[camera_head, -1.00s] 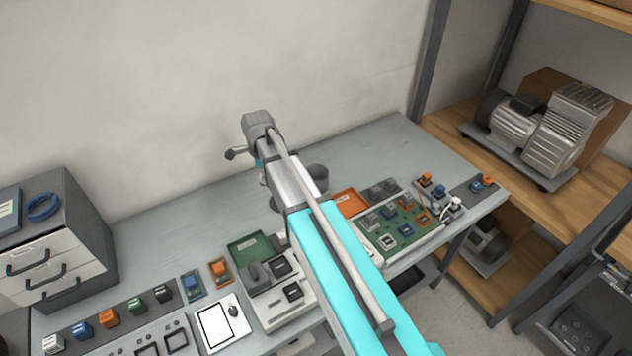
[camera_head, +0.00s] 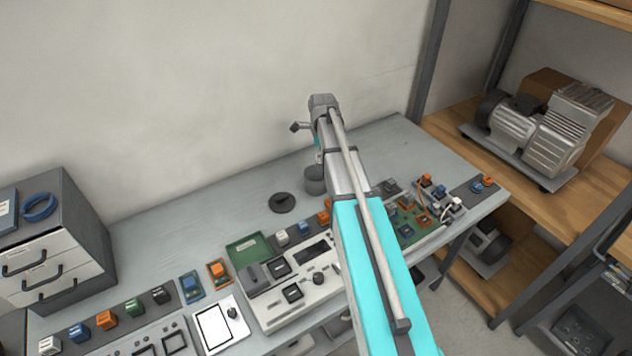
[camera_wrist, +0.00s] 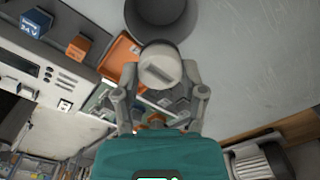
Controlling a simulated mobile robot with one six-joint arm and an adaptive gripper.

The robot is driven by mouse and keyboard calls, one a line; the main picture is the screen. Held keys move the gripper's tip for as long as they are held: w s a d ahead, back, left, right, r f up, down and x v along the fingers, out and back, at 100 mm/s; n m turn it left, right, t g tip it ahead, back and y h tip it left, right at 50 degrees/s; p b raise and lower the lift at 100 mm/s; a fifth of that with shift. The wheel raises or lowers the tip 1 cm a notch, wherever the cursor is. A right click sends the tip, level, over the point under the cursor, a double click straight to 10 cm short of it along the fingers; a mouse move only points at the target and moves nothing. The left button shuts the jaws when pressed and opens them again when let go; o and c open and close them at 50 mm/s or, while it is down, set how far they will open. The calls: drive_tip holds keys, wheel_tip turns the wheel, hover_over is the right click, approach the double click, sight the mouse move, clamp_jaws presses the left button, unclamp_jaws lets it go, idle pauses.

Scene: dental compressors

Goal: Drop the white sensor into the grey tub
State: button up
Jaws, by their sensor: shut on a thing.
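The white sensor (camera_wrist: 158,66) is a pale round piece with a slot across its face. My gripper (camera_wrist: 161,82) is shut on it in the wrist view, one finger on each side. The grey tub (camera_wrist: 167,14) is a round open container just beyond the sensor in that view, with its inside showing dark grey. The sensor appears apart from the tub; its height over the rim is unclear. In the head view the tub (camera_head: 314,181) stands on the bench just left of my arm. My arm mostly hides the gripper there.
A dark round disc (camera_head: 282,202) lies left of the tub. A green tray (camera_head: 247,249), a row of small coloured blocks and a grey-white device (camera_head: 297,287) stand nearer the front. A green circuit board (camera_head: 408,222) is right of my arm. The back left bench is clear.

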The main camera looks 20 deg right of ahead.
sight(321, 167)
drive_tip(key=shift+f, duration=0.15)
wheel_tip(321, 167, down, 6)
drive_tip(key=b, duration=0.6)
idle(0.4)
drive_tip(key=o, duration=1.1)
drive_tip(key=shift+r, duration=0.25)
